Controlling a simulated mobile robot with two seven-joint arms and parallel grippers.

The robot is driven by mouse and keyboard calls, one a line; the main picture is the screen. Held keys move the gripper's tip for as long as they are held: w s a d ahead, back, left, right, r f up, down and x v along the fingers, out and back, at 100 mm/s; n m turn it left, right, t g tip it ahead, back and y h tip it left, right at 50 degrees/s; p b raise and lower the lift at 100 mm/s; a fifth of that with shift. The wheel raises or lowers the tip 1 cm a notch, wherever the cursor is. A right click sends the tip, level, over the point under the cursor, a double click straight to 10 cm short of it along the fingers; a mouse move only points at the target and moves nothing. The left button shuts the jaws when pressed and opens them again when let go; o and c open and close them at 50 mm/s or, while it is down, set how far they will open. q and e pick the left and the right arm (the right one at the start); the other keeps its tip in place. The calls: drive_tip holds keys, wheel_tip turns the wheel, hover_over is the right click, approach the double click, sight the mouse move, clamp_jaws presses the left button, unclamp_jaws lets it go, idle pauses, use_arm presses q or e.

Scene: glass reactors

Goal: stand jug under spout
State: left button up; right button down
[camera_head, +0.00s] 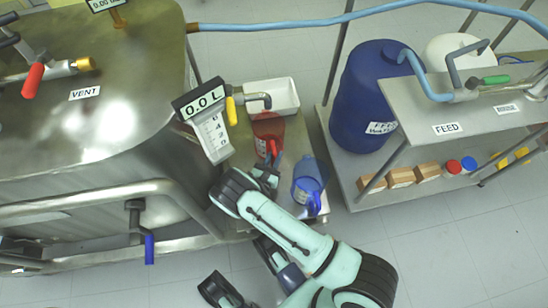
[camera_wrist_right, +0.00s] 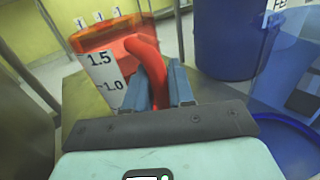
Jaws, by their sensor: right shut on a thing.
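A translucent red jug (camera_head: 268,125) with a scale label is in front of the white basin, close to the spout (camera_head: 262,98) with the yellow handle. It looks upright; I cannot tell whether its base touches the bench. The jug (camera_wrist_right: 108,45) fills the upper left of the right wrist view, its handle (camera_wrist_right: 150,62) between my finger pads. My right gripper (camera_wrist_right: 160,88) is shut on that handle; in the head view the gripper (camera_head: 272,168) is partly hidden by its own arm.
A blue jug (camera_head: 308,180) stands close to the right of my right gripper. The white basin (camera_head: 285,92) is behind the red jug. The steel reactor (camera_head: 120,120) is left, with a 0.0 L display (camera_head: 203,98). A blue drum (camera_head: 368,95) stands on the right-hand rack.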

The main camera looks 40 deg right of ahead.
use_arm(q)
drive_tip(key=shift+s, duration=0.1)
use_arm(e)
drive_tip(key=shift+f, duration=0.2)
drive_tip(key=c, duration=1)
unclamp_jaws()
drive_tip(key=shift+o, duration=0.2)
drive_tip(key=shift+a+r, duration=0.1)
use_arm(q)
drive_tip(key=w+r+t+p, duration=0.1)
drive_tip(key=w+r+p, duration=0.1)
drive_tip(key=w, duration=0.3)
drive_tip(key=shift+w+d+r+t+p, duration=0.2)
drive_tip(key=shift+d+r+t+p, duration=0.15)
drive_tip(key=shift+t+p, duration=0.1)
use_arm(e)
drive_tip(key=v, duration=1.2)
use_arm(q)
drive_tip(key=shift+a, duration=0.1)
